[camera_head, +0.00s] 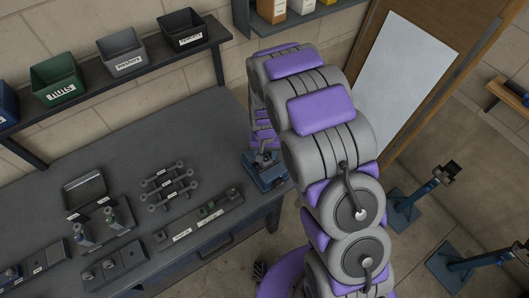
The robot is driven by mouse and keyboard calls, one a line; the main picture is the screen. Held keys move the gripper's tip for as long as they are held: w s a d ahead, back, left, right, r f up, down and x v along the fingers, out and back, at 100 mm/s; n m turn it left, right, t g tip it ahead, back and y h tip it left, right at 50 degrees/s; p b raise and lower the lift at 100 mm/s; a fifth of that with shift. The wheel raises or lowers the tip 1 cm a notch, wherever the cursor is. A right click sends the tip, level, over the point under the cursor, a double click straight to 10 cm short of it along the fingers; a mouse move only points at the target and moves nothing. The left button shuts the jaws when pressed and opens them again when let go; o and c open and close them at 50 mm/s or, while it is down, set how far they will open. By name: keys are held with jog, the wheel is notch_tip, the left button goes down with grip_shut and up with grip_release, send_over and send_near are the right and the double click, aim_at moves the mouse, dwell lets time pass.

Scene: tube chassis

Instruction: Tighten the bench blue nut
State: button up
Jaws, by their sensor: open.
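My arm rises at the right, and its far end comes down over the back right corner of the bench (140,160). My gripper (263,154) shows only as a small, partly hidden shape there, just above a blue bench fixture (268,176). It looks open. I cannot make out a blue nut for certain; one at the fixture would be too small or covered by the gripper.
Several labelled metal links (168,188) and a small grey tray (86,190) lie on the bench. A shelf behind holds a green nuts bin (57,82), a grey washers bin (124,55) and a black bin (184,32). Blue stands (412,205) are on the floor at right.

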notch_tip(320, 180, up, 17)
dwell(0.4)
jog(key=shift+a, duration=0.1)
dwell(1.1)
jog(key=s+d+r+g+b, duration=0.1)
jog(key=s+d+b, duration=0.3)
jog(key=s, duration=1.2)
jog(key=s+d+b, duration=0.4)
jog(key=s+d, duration=0.6)
jog(key=s, duration=0.5)
jog(key=shift+s+d+r+g+b, duration=0.35)
jog(key=shift+r+g, duration=0.05)
